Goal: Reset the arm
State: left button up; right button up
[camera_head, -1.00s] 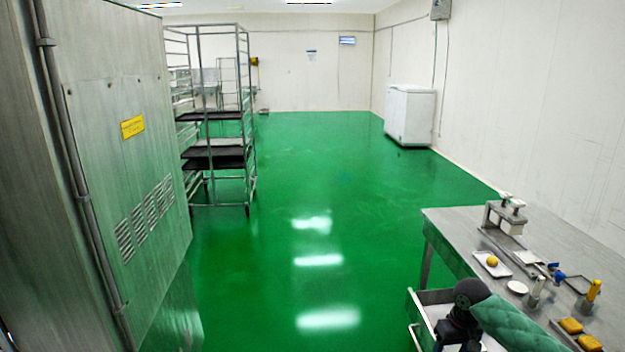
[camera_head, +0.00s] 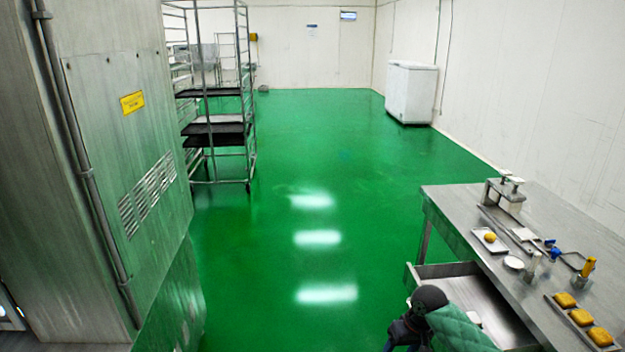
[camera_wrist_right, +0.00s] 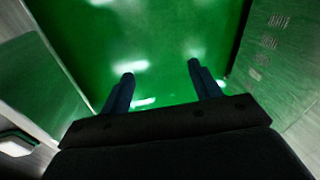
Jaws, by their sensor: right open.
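My right gripper (camera_wrist_right: 160,75) shows in the right wrist view with its two dark blue fingers spread apart. It is open and nothing is between the fingers. Green floor (camera_wrist_right: 155,40) lies beyond the fingertips. In the head view, part of my right arm, with a green quilted cover and a dark joint, shows at the bottom, in front of the steel table (camera_head: 440,205). The right gripper's fingers cannot be made out there. My left gripper is not in view.
A drawer (camera_head: 462,270) stands open under the table's near side. A tray with yellow pieces (camera_head: 600,337) and small tools lie on the table. A tall metal cabinet (camera_head: 100,90) and a rack (camera_head: 250,130) stand at left. The middle floor is clear.

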jog(key=s+d+f+t+h, duration=0.1)
jog(key=s+d+f, duration=0.4)
jog(key=s+f, duration=0.3)
jog(key=s+d+f+h, duration=0.2)
jog(key=s+d+f, duration=0.3)
jog(key=s+f, duration=0.3)
jog(key=s+d+f+n+h, duration=0.2)
jog(key=s+d+f, duration=0.3)
jog(key=s, duration=0.4)
jog(key=s+d+f+n+h, duration=0.1)
jog(key=s+d+f, duration=0.4)
jog(key=s, duration=0.4)
jog(key=a+m+y, duration=0.1)
jog(key=a+y, duration=0.1)
jog(key=a, duration=1.2)
jog(key=s+a+f+m+y, duration=0.1)
jog(key=a+m+y, duration=0.1)
jog(key=a, duration=1.1)
jog(key=shift+a+f, duration=0.25)
jog(key=shift+a, duration=0.1)
jog(key=shift+s, duration=0.1)
